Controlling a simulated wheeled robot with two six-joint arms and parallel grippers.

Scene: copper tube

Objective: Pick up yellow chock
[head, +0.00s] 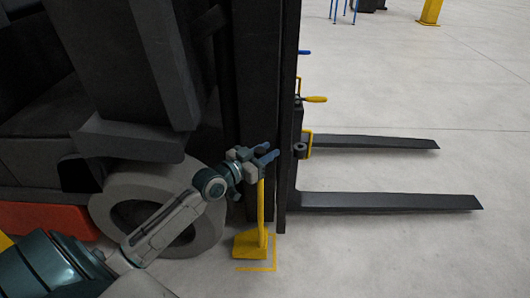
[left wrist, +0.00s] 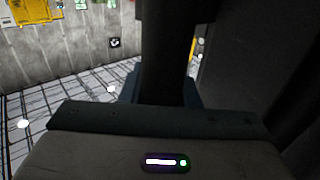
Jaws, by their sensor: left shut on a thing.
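The yellow chock (head: 248,244) is a wedge with a tall upright yellow handle, beside the front wheel of a forklift. Its base looks to be on or very near the floor, at a yellow corner marking (head: 272,268). My left gripper (head: 266,156) is at the top of the handle and shut on it. The handle's top end is hidden by the gripper. In the left wrist view, a dark upright shape fills the space between the bluish fingers (left wrist: 160,90), and the chock cannot be made out. My right gripper is not in view.
The forklift's wheel (head: 110,215) stands left of the chock, close to my arm. Its dark mast (head: 288,110) rises right behind my gripper. Two forks (head: 390,203) reach right, low over the floor. Open grey floor (head: 430,255) lies at the right and front.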

